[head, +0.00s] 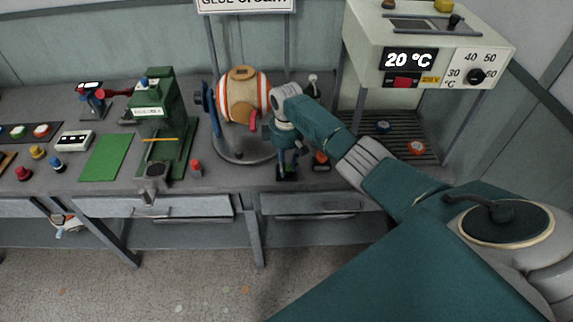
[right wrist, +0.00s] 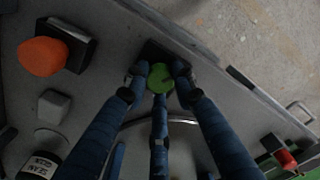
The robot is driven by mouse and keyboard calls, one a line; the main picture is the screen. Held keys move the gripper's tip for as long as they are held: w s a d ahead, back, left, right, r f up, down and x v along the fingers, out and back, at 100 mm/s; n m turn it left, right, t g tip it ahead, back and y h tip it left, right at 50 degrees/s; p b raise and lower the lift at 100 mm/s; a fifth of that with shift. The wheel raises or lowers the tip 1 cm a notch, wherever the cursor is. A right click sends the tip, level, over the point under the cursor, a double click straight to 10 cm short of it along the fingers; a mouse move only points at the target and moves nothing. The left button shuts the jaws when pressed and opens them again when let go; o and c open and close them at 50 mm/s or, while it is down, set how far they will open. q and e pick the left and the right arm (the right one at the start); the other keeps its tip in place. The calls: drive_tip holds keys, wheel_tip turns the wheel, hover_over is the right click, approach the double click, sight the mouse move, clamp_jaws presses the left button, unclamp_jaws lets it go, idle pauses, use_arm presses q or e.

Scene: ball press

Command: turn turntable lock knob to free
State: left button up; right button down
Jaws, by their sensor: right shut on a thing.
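A round green knob (right wrist: 160,77), which I take to be the turntable lock knob, sits on a black base plate (right wrist: 155,51) near the bench's front edge. My right gripper (right wrist: 158,82) is shut on this knob, with its dark blue fingers around it. In the head view, my right gripper (head: 287,165) points down at the same black base (head: 286,178) and hides the knob. A striped orange and white barrel (head: 243,97) stands over the round turntable rim (head: 240,160), just left of the gripper. The knob's lock position cannot be read. My left gripper is not in view.
An orange knob (head: 321,157) on a dark base stands close to the right of the gripper; it also shows in the right wrist view (right wrist: 43,56). A green press (head: 160,115) and a red-topped button (head: 196,168) stand to the left. A temperature unit (head: 430,55) overhangs at right.

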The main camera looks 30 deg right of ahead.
drive_tip(key=n, duration=0.5)
drive_tip(key=shift+n, duration=0.3)
idle(0.4)
drive_tip(key=c, duration=1.4)
unclamp_jaws()
wheel_tip(320, 180, up, 12)
